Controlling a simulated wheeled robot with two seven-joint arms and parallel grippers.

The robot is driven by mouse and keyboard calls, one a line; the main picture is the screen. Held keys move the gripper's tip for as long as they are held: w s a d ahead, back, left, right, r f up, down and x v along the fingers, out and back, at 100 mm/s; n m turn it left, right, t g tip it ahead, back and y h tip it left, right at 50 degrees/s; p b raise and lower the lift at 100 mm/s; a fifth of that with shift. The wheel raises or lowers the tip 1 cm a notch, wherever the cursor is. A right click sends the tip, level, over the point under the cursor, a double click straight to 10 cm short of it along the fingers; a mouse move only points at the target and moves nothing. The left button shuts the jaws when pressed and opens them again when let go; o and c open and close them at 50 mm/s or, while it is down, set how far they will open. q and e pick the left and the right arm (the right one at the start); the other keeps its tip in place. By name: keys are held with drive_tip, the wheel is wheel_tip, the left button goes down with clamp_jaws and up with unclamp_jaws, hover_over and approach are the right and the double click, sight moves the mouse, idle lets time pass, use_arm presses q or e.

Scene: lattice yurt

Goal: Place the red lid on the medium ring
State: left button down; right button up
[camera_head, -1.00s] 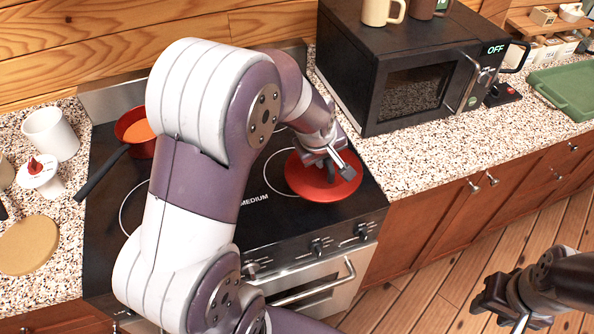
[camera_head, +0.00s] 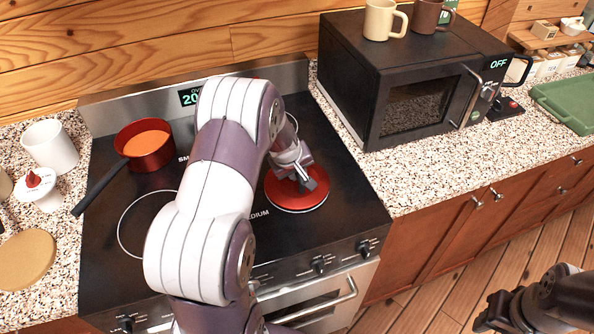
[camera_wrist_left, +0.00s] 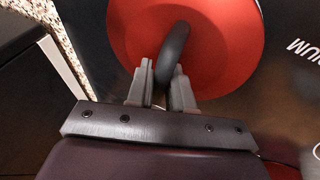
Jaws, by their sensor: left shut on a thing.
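The red lid (camera_head: 284,198) is a round disc with a dark handle, at the right front of the stove top. My left gripper (camera_head: 305,181) is shut on the lid's handle; in the left wrist view the dark handle stands between the fingers (camera_wrist_left: 162,90), with the red disc (camera_wrist_left: 225,60) beyond. The medium ring's printed label (camera_head: 259,213) shows partly at the lid's lower left. The ring itself is hidden, seemingly under the lid. I cannot tell whether the lid touches the stove or hovers just above it. My right gripper (camera_head: 497,312) is at the lower right, away from the stove.
A red pan (camera_head: 150,157) with orange contents sits at the back left of the stove (camera_head: 110,255). A bare ring (camera_head: 120,225) is at the front left. A black microwave (camera_head: 350,75) stands to the right. A white mug (camera_head: 52,148) is on the left counter.

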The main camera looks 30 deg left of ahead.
use_arm(q)
drive_tip(key=shift+f, duration=0.15)
drive_tip(key=c, duration=1)
unclamp_jaws()
drive_tip(key=shift+s+r, duration=0.15)
drive_tip(key=shift+r, duration=0.35)
drive_tip(key=v, duration=1.1)
drive_tip(key=s+d+f+m+g, duration=0.2)
drive_tip(key=s+d+m+g, duration=0.1)
drive_tip(key=s+d+m, duration=0.7)
drive_tip(key=s+d, duration=0.3)
drive_tip(key=s, duration=0.2)
drive_tip(key=shift+s+d+m+g, duration=0.2)
drive_tip(key=shift+d+m+g, duration=0.05)
drive_tip(key=shift+m+g, duration=0.05)
